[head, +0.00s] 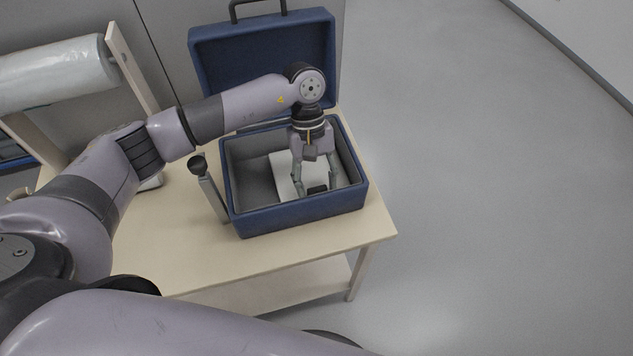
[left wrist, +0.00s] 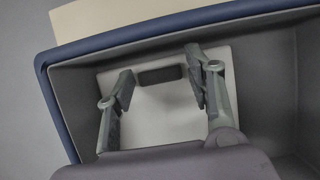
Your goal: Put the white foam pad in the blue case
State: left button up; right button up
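The blue case (head: 297,218) stands open on the table, its lid (head: 262,58) tipped up at the back. The white foam pad (head: 284,168) lies inside the case; it also shows in the left wrist view (left wrist: 160,119), where the case rim (left wrist: 165,25) runs above it. A small dark block (left wrist: 160,74) sits on the pad near one edge. My left gripper (head: 317,187) reaches down into the case over the pad. Its fingers are spread on either side of the dark block, with small gaps. Whether the pad rests flat on the case floor is hard to tell. My right gripper is out of view.
A grey post with a dark round top (head: 208,188) stands on the table (head: 165,240) just left of the case. A roll of clear wrap (head: 55,75) on a wooden frame is at the back left. Floor to the right is clear.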

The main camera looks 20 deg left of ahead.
aim_at(311, 177)
pick_arm(q)
jog(key=shift+o, duration=0.6)
jog(key=shift+r, duration=0.1)
jog(key=shift+r, duration=0.2)
jog(key=b+v, duration=0.2)
jog(key=v, duration=0.9)
jog(key=shift+w+r, duration=0.15)
jog(key=shift+r, duration=0.15)
jog(key=shift+a+f, duration=0.1)
jog(key=shift+a, duration=0.05)
